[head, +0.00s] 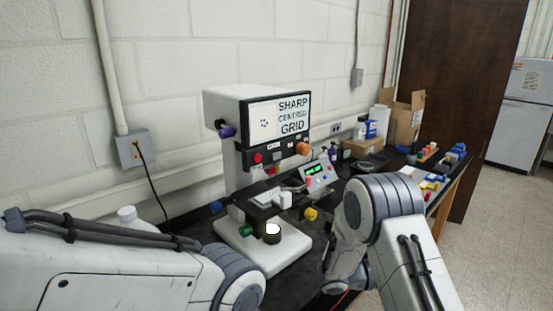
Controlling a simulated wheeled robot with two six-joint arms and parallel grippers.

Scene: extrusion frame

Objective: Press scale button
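A white microscope-like instrument (236,98) stands on the dark bench, with a screen (264,125) reading "SHARP CENTRED GRID". A red button (258,157) sits on the panel below the screen, beside small dark labelled controls too small to read. I cannot tell which control is the scale button. A small box with a lit green display (315,169) and coloured buttons stands right of the stage. My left arm reaches in at lower left and my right arm bends down in front of the bench. Neither gripper's fingertips show.
Orange (303,148), purple (226,130), green (246,230) and yellow (311,213) knobs stick out from the instrument. Bottles, a cardboard box (405,122) and small coloured items crowd the bench at right. A wall lies behind.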

